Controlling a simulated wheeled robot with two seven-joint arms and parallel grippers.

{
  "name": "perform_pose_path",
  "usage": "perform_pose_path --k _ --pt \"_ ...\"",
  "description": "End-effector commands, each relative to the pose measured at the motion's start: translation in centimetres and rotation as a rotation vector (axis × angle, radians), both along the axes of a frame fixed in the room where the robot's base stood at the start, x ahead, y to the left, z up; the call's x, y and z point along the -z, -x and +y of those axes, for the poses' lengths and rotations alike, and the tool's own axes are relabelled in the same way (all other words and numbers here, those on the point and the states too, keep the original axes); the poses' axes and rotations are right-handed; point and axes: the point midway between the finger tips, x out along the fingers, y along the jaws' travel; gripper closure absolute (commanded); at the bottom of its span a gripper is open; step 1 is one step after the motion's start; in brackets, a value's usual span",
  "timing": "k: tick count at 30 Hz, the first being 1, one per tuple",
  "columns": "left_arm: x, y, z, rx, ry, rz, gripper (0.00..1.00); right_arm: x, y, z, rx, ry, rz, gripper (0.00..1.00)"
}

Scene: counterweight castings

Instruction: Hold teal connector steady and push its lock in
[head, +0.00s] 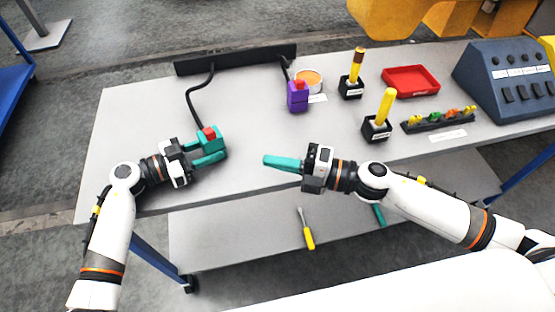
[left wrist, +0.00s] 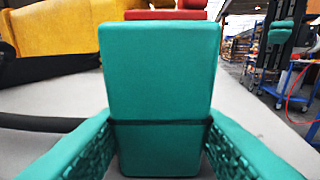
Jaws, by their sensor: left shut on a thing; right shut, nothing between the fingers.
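The teal connector (head: 211,143) sits near the left of the grey table, with a black cable running back from it. Its red lock (head: 209,132) stands on its top. My left gripper (head: 208,151) is shut on the teal connector, one finger on each side. In the left wrist view the teal connector (left wrist: 160,85) fills the middle between the fingers, and the red lock (left wrist: 166,14) shows above it. My right gripper (head: 268,161) is shut and empty, to the right of the connector and apart from it, with its fingertips pointing left.
Yellow-handled tools in black holders (head: 376,130), a red tray (head: 410,81) and a control box (head: 505,75) occupy the right. A screwdriver (head: 306,230) lies on the lower shelf.

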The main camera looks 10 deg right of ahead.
Motion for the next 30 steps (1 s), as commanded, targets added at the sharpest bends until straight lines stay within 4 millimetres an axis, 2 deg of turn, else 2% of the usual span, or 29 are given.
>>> perform_pose_path --k 9,10,14,15,24,30 --pt "-0.1 0.0 0.0 0.000 0.001 -0.001 0.71 0.0 0.0 0.0 0.000 0.000 0.001 1.00" --pt "-0.1 0.0 0.0 0.000 0.001 -0.001 0.57 0.0 0.0 0.0 0.000 0.000 0.001 1.00" --pt "-0.1 0.0 0.0 0.000 0.001 -0.001 0.35 0.0 0.0 0.0 0.000 0.000 0.001 1.00" --pt "-0.1 0.0 0.0 0.000 0.001 -0.001 0.33 0.0 0.0 0.0 0.000 0.000 0.001 1.00" --pt "0.0 0.0 0.3 -0.001 -0.001 -0.001 0.33 0.0 0.0 0.0 0.000 0.000 0.001 1.00" --pt "-0.2 0.8 2.9 -0.002 -0.004 -0.001 0.33 0.0 0.0 0.0 0.000 0.000 0.001 1.00"
